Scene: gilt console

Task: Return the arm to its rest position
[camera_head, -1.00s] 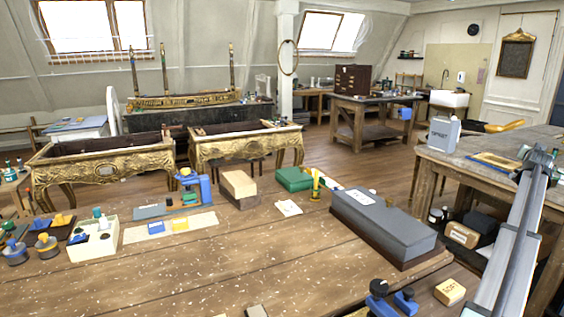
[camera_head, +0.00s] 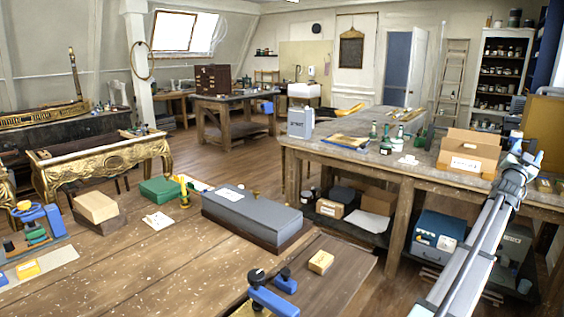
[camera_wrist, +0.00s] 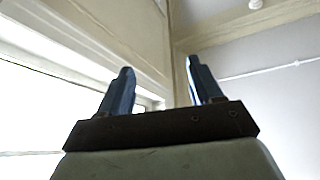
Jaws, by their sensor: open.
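My gripper (camera_wrist: 158,92) shows in the wrist view with its two dark blue fingers apart and nothing between them. Behind the fingers are a pale wall, ceiling and a bright window. In the head view my arm rises from the bottom right edge. Its far end and gripper (camera_head: 526,150) are raised at the right, in front of the side bench and the shelves. Whether the gripper touches anything there is not clear, but the wrist view shows only open room around it.
The wooden bench (camera_head: 150,270) in front carries a grey box (camera_head: 252,215), a blue clamp tool (camera_head: 268,297) and a yellow block (camera_head: 321,262). A cardboard box (camera_head: 468,152) stands on the side bench (camera_head: 350,160), close to the arm in the picture. The near bench middle is mostly clear.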

